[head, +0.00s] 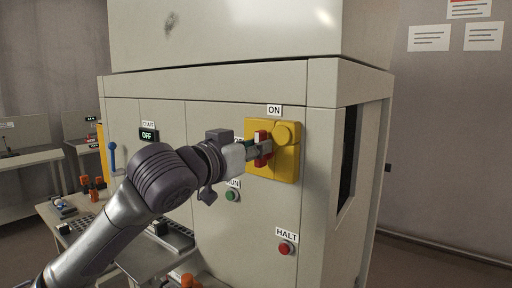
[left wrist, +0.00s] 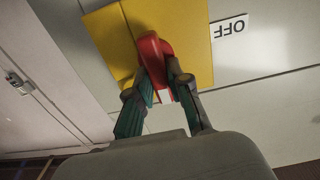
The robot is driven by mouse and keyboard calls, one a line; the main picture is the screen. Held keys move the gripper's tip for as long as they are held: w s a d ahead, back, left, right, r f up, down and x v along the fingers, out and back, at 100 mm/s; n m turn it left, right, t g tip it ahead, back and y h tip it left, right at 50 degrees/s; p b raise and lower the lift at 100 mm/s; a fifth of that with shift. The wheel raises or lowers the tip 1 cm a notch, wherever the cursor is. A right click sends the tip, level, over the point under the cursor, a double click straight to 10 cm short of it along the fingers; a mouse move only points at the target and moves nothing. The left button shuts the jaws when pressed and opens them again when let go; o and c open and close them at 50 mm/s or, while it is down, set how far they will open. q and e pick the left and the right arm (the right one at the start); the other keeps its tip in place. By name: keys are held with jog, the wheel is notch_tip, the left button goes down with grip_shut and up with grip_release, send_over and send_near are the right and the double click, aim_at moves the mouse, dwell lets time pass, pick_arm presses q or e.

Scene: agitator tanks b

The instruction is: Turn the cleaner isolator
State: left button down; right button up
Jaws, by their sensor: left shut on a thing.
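The isolator is a yellow plate (head: 288,163) with a red handle (head: 262,138) on the front of a pale cabinet. An "ON" label (head: 274,111) sits above the plate. My left gripper (head: 259,150) reaches in from the left and is shut on the red handle, covering part of it. In the left wrist view the red handle (left wrist: 152,48) stands between the two fingertips (left wrist: 160,82), in front of the yellow plate (left wrist: 190,30). An upside-down "OFF" label (left wrist: 230,27) is beside the plate there. My right gripper is not in view.
Below the plate are a green button (head: 232,196) and a red "HALT" button (head: 286,248). A display reading "OFF" (head: 149,135) and a blue lever (head: 113,157) are on the cabinet's left. Low benches with small parts stand at left. The floor at right is clear.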

pick_arm(q)
jog(key=shift+w+a+f+n+p, duration=0.15)
jog(key=shift+a+f+n+p, duration=0.05)
jog(key=shift+n+p, duration=2.55)
jog(key=shift+w+a+f+n+p, duration=0.15)
jog(key=shift+a+f+n+p, duration=0.1)
jog(key=shift+n+p, duration=2.4)
jog(key=shift+w+a+f+n+p, duration=0.2)
jog(key=shift+n+p, duration=1.55)
jog(key=shift+n, duration=1.95)
jog(key=shift+d, duration=0.1)
jog(key=c, duration=1.1)
grip_release()
jog(key=shift+f, duration=0.1)
